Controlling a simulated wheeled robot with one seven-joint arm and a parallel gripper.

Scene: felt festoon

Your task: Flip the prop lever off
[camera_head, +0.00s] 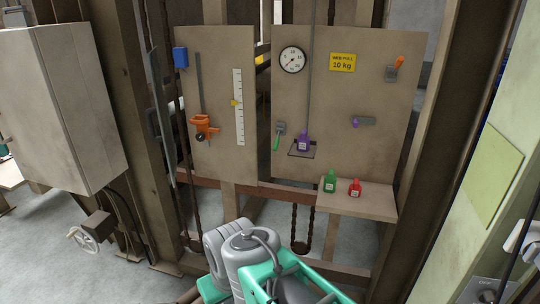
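Three small levers on grey mounts are fixed to the beige panel; I cannot tell which is the prop lever. One has an orange handle (399,63) pointing up and right, at the upper right. One has a green handle (276,142) pointing down, at the panel's lower left. One has a purple end (356,122) pointing left, at the middle right. My grey and teal arm links show at the bottom centre, below the panel. My gripper is not visible.
A purple weight (303,143) sits on a small plate under a rod. A green weight (330,182) and a red weight (355,188) stand on a shelf (378,204). An orange clamp (203,124) is on the left panel. Posts flank the panels.

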